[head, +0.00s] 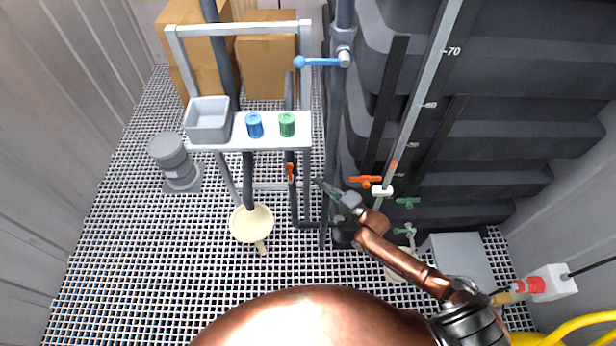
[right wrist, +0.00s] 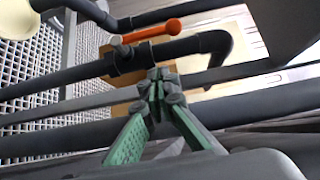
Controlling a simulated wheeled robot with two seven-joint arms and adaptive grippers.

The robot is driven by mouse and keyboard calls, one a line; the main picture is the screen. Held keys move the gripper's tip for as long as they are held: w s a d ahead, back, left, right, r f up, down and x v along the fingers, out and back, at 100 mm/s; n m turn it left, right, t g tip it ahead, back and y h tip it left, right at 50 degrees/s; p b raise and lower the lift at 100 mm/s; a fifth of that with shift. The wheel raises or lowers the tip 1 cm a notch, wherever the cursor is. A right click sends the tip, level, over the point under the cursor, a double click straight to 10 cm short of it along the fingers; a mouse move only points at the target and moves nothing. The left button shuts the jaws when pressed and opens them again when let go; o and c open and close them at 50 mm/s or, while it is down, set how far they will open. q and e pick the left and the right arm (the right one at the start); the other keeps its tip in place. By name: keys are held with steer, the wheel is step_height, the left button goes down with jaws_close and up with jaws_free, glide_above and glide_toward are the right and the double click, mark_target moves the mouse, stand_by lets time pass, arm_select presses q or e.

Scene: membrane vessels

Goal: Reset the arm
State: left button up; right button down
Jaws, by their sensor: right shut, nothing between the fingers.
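My right arm comes in from the lower right in the head view. Its gripper (head: 330,191) points up and left, near the dark pipe and to the right of the orange valve handle (head: 291,172). In the right wrist view the green fingers of the gripper (right wrist: 157,84) are together with nothing between them. The orange handle (right wrist: 152,30) and its dark pipe lie beyond the fingertips; contact cannot be told. My left gripper does not show.
A frame with a white shelf (head: 270,143) holds a grey bin (head: 208,121), a blue cup (head: 255,126) and a green cup (head: 287,125). A funnel (head: 251,223) stands below. A large dark ribbed tank (head: 480,110) fills the right. Grating floor is clear at lower left.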

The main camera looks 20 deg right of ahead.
steer(key=v, duration=0.5)
